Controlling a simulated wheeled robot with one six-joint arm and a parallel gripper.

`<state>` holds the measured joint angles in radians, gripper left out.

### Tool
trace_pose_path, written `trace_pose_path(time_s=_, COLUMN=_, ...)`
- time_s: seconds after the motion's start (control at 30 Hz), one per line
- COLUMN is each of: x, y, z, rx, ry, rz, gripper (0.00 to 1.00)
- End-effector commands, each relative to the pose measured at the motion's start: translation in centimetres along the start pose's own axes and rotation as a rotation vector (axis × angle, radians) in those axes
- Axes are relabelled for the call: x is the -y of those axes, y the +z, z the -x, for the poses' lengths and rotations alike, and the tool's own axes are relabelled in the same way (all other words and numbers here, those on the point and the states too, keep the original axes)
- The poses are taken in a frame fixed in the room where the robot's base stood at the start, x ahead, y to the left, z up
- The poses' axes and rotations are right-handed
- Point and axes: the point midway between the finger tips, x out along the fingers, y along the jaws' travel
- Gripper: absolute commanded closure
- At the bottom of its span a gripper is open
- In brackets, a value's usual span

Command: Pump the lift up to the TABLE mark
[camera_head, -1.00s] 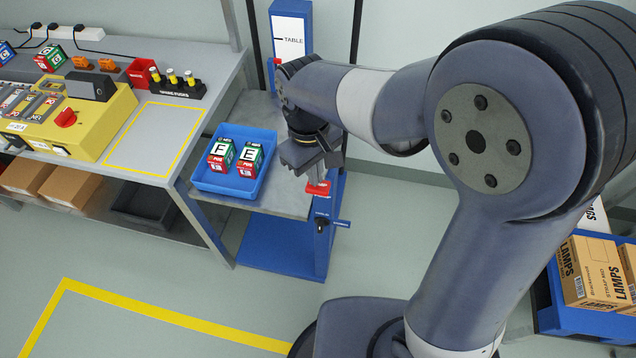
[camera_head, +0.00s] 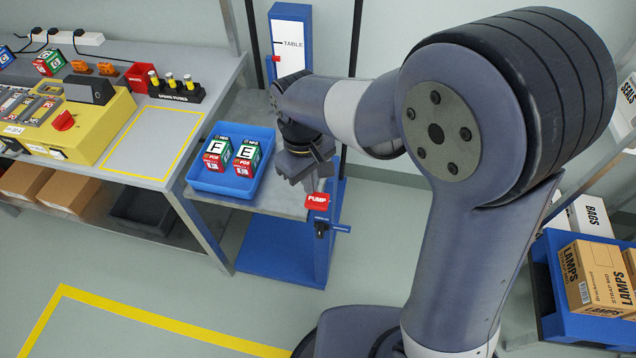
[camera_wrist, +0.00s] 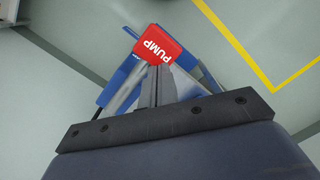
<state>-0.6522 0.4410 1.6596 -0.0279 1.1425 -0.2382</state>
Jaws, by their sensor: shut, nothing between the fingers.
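The blue lift column (camera_head: 291,40) carries a white plate with the TABLE mark. A red pointer (camera_head: 275,60) sits a little below that mark. My gripper (camera_head: 320,188) is shut and empty, fingertips at the pad. In the wrist view its fingertips (camera_wrist: 158,70) overlap the pad's edge; I cannot tell whether they touch.
A grey workbench (camera_head: 215,75) with a yellow machine (camera_head: 75,120) and a fuse rack (camera_head: 176,90) stands left of the lift. A blue bin (camera_head: 560,310) of cartons is at right. The floor in front, with a yellow line (camera_head: 170,320), is clear.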

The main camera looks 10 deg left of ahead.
Motion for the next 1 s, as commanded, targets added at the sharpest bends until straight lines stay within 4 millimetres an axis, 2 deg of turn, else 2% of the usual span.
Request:
trace_pose_path(time_s=0.03, x=0.0, y=-0.8, z=0.7, rx=-0.005, ry=0.0, rz=0.001, gripper=1.0)
trace_pose_path(time_s=0.13, x=0.0, y=-1.5, z=0.8, rx=-0.005, ry=0.0, rz=0.001, gripper=1.0)
trace_pose_path(time_s=0.47, x=0.0, y=-1.5, z=1.1, rx=-0.006, ry=0.001, rz=0.0, gripper=1.0)
trace_pose_path(time_s=0.57, x=0.0, y=-1.5, z=2.3, rx=-0.008, ry=0.001, rz=0.0, gripper=1.0)
trace_pose_path(time_s=0.8, x=0.0, y=-1.6, z=7.3, rx=-0.012, ry=0.002, rz=0.001, gripper=1.0)
trace_pose_path(time_s=1.0, x=0.0, y=-1.5, z=10.4, rx=-0.011, ry=0.002, rz=0.001, gripper=1.0)
